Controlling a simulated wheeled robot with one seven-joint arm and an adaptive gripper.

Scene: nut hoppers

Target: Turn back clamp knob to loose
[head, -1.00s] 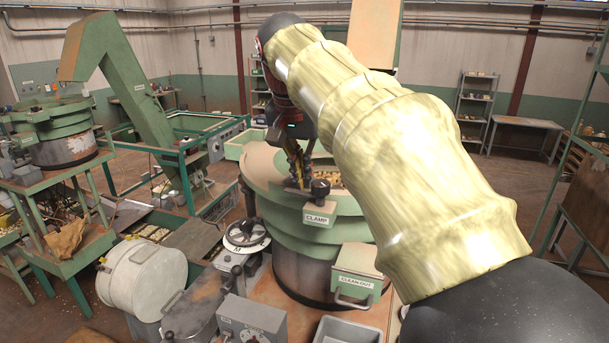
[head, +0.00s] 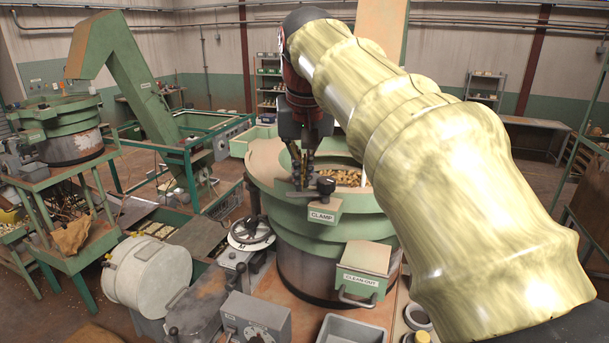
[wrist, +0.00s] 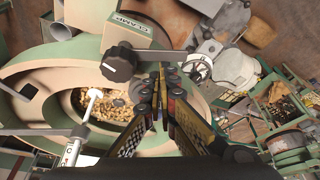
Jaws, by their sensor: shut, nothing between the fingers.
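The clamp knob (head: 326,186) is a dark round head with a bar, above the CLAMP label (head: 322,217) on the green bowl's front rim. In the wrist view the knob head (wrist: 118,63) sits at the end of a grey bar (wrist: 160,56) reaching right to the fingers. My gripper (head: 301,185) points down just left of the knob head, by the bar. In the wrist view my gripper (wrist: 160,75) has its fingertips close together at the bar, with nothing held. I cannot tell whether they touch the bar.
The green hopper bowl (head: 290,223) holds brass-coloured nuts (head: 342,178). A CLEAN OUT box (head: 363,262) hangs on its front. A handwheel (head: 251,232) and a white drum (head: 146,274) stand to the left. A pale-tipped rod (wrist: 91,98) stands over the bowl in the wrist view.

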